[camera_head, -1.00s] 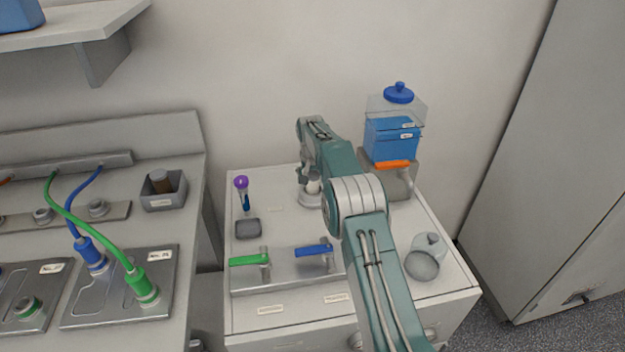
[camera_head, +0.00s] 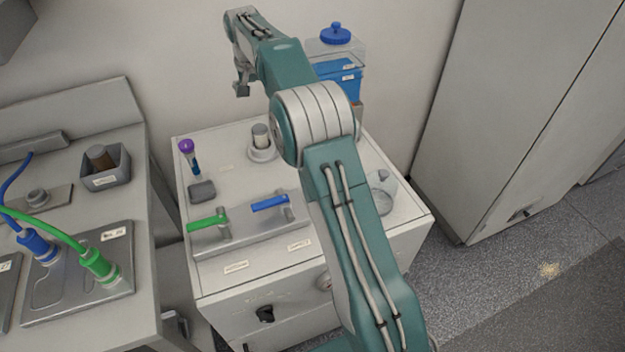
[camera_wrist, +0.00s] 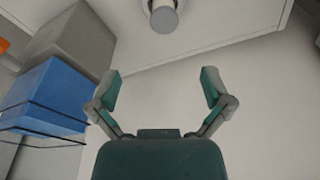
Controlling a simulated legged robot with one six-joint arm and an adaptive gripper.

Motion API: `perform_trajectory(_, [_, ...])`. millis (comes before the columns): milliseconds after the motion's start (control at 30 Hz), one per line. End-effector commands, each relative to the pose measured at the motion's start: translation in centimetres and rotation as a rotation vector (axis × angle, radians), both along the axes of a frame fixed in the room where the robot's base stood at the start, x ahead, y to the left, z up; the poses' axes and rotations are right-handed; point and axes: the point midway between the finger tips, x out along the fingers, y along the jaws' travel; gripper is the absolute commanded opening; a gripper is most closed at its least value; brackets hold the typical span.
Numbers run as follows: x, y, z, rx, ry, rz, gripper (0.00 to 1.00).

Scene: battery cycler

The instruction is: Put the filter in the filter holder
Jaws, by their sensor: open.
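The filter (camera_head: 260,134), a pale grey-white cylinder, stands upright in the round white filter holder (camera_head: 262,154) on the cabinet top. The filter (camera_wrist: 164,18) and the holder's ring (camera_wrist: 150,5) also show at the top of the wrist view, partly cut off. My gripper (camera_head: 242,88) is up and behind the filter, near the wall, and apart from it. In the wrist view my gripper (camera_wrist: 161,78) has its two fingers spread wide, with nothing between them. How deep the filter sits in the holder cannot be told.
A purple-capped tube (camera_head: 190,157), green (camera_head: 207,222) and blue (camera_head: 270,203) valve handles and a glass vessel (camera_head: 382,190) stand on the cabinet. A blue container (camera_head: 340,82) stands behind my arm.

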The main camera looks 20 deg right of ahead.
Motion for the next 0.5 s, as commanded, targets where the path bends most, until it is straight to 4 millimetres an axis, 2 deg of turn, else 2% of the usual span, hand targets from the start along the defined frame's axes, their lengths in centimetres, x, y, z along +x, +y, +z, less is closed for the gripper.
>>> perform_trajectory(33, [-0.9, 0.0, 1.4, 0.0, -0.011, 0.008, 0.99])
perform_trajectory(200, [-3.8, -0.1, 4.8, -0.001, -0.037, 0.041, 0.99])
perform_trajectory(500, [-10.1, -0.3, 9.6, -0.005, -0.083, 0.099, 0.99])
